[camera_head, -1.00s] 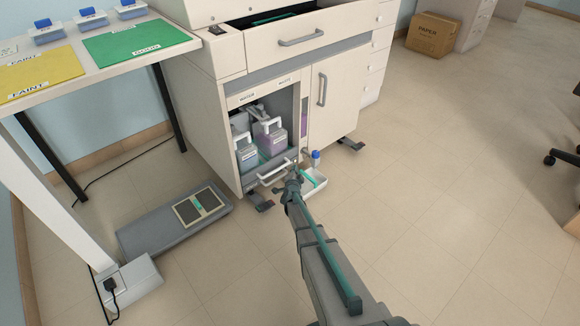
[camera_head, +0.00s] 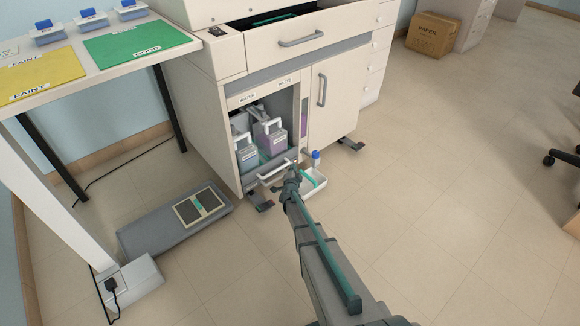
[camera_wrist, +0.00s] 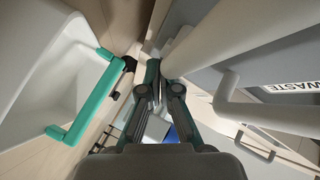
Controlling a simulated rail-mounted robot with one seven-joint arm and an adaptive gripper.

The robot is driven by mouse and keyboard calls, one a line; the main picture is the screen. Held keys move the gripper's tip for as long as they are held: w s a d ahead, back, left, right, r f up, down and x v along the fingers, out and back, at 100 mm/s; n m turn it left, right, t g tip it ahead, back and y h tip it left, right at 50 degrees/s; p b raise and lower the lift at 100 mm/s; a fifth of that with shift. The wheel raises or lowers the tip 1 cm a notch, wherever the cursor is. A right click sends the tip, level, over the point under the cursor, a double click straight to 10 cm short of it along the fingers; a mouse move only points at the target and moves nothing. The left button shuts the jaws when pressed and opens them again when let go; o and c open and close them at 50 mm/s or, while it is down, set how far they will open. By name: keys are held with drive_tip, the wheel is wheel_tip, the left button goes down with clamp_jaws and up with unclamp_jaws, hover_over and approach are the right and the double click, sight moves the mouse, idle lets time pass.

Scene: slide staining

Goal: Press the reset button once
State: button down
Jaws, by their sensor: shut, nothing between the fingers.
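I cannot make out a reset button in either view. My gripper (camera_head: 293,172) is low in front of the white cabinet's (camera_head: 210,120) open lower bay, and its fingers are shut and empty. In the wrist view my gripper's (camera_wrist: 152,70) fingertips meet close beside a thick white bar. A small black switch (camera_head: 217,31) sits on the cabinet's upper left corner; I cannot tell what it does.
The bay holds jugs (camera_head: 271,138) behind a white pull handle (camera_head: 272,174). A white tray with a green handle (camera_wrist: 88,103) lies beside my gripper. A blue-capped bottle (camera_head: 316,160) stands nearby.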

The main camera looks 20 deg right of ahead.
drive_tip(key=shift+w+a, duration=0.1)
drive_tip(key=shift+w, duration=0.15)
drive_tip(key=shift+s, duration=0.1)
idle(0.5)
drive_tip(key=shift+s+d+b, duration=0.2)
drive_tip(key=shift+s+b, duration=0.25)
drive_tip(key=shift+s, duration=0.15)
drive_tip(key=shift+s, duration=0.15)
drive_tip(key=s+b, duration=0.1)
drive_tip(key=s+d+b, duration=0.1)
drive_tip(key=s, duration=0.1)
drive_tip(key=s+b, duration=0.1)
drive_tip(key=shift+s+d+b, duration=0.25)
drive_tip(key=shift+d+b, duration=0.05)
drive_tip(key=shift+b, duration=0.1)
idle(0.5)
